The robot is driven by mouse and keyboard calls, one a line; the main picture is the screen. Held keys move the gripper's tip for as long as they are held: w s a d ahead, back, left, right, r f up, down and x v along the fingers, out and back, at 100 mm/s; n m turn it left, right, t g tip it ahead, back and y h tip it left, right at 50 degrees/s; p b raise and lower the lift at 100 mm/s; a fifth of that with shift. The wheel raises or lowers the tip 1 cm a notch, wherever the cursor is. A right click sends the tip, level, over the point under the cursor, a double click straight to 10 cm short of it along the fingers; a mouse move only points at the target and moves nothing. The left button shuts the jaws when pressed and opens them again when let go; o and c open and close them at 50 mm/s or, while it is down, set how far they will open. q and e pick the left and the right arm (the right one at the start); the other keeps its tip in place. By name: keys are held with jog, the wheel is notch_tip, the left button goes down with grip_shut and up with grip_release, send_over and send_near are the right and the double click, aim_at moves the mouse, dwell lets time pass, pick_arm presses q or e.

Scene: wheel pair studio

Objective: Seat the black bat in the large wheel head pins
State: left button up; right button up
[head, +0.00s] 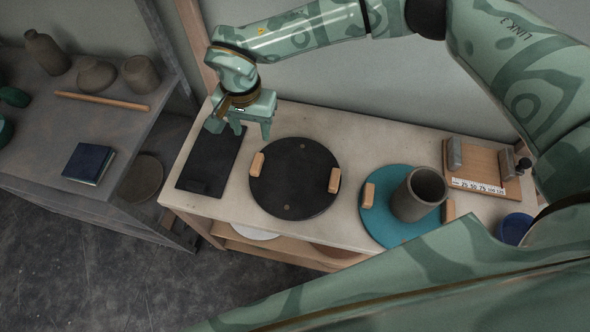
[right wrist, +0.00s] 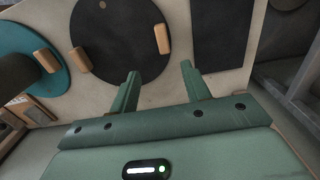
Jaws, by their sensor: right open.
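The black bat (head: 295,190) is a flat round disc lying on the pale bench top, with a wooden grip block at its left and right edges. It also shows in the right wrist view (right wrist: 120,35). My right gripper (head: 242,127) is open and empty, behind and left of the bat, apart from it. In the right wrist view the two fingers (right wrist: 160,80) are spread with nothing between them, near the bat's edge and one grip block. I cannot make out the large wheel head or its pins in either view. My left gripper is not in view.
A dark rectangular slab (head: 207,165) lies left of the bat. A teal bat (head: 385,228) with a grey cylinder (head: 420,194) on it stands to the right. A wooden gauge board (head: 488,172) is farther right. A grey shelf (head: 50,105) holds pots and a blue book (head: 88,163).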

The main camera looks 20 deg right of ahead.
jog(key=b, duration=0.3)
send_over(256, 162)
jog(key=f, duration=0.9)
jog(key=shift+s+d, duration=0.1)
jog(key=shift+d, duration=0.1)
jog(key=f+b, duration=0.1)
jog(key=f, duration=0.1)
jog(key=f+b, duration=0.1)
jog(key=f, duration=0.2)
jog(key=shift+w+a+f, duration=0.15)
jog(key=shift+w+f, duration=0.05)
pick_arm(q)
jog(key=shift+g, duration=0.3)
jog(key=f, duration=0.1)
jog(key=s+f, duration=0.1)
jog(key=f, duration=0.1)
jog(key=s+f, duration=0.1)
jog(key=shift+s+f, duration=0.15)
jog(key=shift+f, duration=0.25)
pick_arm(e)
jog(key=shift+r, duration=0.15)
grip_shut()
